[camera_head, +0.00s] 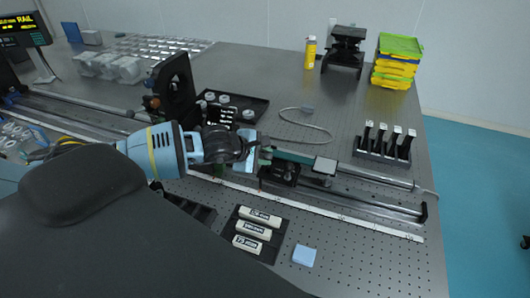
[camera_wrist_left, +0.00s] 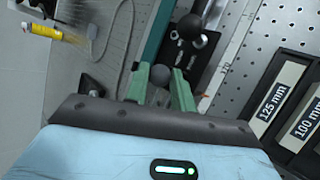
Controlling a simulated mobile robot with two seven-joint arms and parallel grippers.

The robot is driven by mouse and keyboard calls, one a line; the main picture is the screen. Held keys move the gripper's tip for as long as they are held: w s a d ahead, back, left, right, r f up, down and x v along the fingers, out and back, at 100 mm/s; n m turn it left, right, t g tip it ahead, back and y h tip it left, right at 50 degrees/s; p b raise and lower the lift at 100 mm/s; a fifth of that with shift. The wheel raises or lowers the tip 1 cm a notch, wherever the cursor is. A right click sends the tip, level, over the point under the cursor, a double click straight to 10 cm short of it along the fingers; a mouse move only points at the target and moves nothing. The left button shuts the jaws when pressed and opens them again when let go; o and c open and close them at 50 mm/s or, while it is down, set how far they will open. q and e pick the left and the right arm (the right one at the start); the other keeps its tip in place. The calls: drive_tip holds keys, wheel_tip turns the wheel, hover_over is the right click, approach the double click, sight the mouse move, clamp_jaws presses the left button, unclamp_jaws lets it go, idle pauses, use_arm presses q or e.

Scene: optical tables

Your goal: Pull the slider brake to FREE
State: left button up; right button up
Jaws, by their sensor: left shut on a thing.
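My left gripper (camera_head: 262,153) reaches in from the left over the rail and is at the left end of the dark slider carriage (camera_head: 280,174). In the left wrist view its green fingers (camera_wrist_left: 160,82) are closed around a small grey ball-ended knob (camera_wrist_left: 160,74), which seems to be the brake handle. A second dark ball knob (camera_wrist_left: 189,27) stands on the carriage just beyond the fingers. A long green bar (camera_head: 300,158) lies along the rail. Any FREE marking is too small to read or hidden. My right gripper is not in view.
The rail (camera_head: 375,200) runs across the optical table with a white scale along its front. A tray of labelled blocks (camera_head: 268,249) and a blue pad (camera_head: 304,256) lie in front. A rack of black holders (camera_head: 384,149) stands at right. A loose cable (camera_head: 306,127) lies behind.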

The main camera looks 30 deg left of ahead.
use_arm(q)
drive_tip(key=shift+s+d+f+t, duration=0.15)
drive_tip(key=shift+s+f+t, duration=0.3)
drive_tip(key=shift+t, duration=0.25)
drive_tip(key=shift+s+d+f+m+t+b, duration=0.15)
drive_tip(key=shift+s+m+t+b, duration=0.2)
drive_tip(key=shift+t+b, duration=0.4)
drive_tip(key=shift+s+f+m+t+b, duration=0.15)
drive_tip(key=shift+s+t+b, duration=0.3)
drive_tip(key=shift+t+b, duration=0.25)
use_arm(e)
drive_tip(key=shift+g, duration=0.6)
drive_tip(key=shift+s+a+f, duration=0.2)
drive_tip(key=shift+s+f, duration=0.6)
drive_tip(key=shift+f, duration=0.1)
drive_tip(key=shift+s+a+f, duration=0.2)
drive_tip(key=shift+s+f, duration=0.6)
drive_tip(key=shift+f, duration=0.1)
use_arm(q)
drive_tip(key=o, duration=1)
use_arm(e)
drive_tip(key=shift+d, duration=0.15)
use_arm(q)
drive_tip(key=shift+r, duration=0.1)
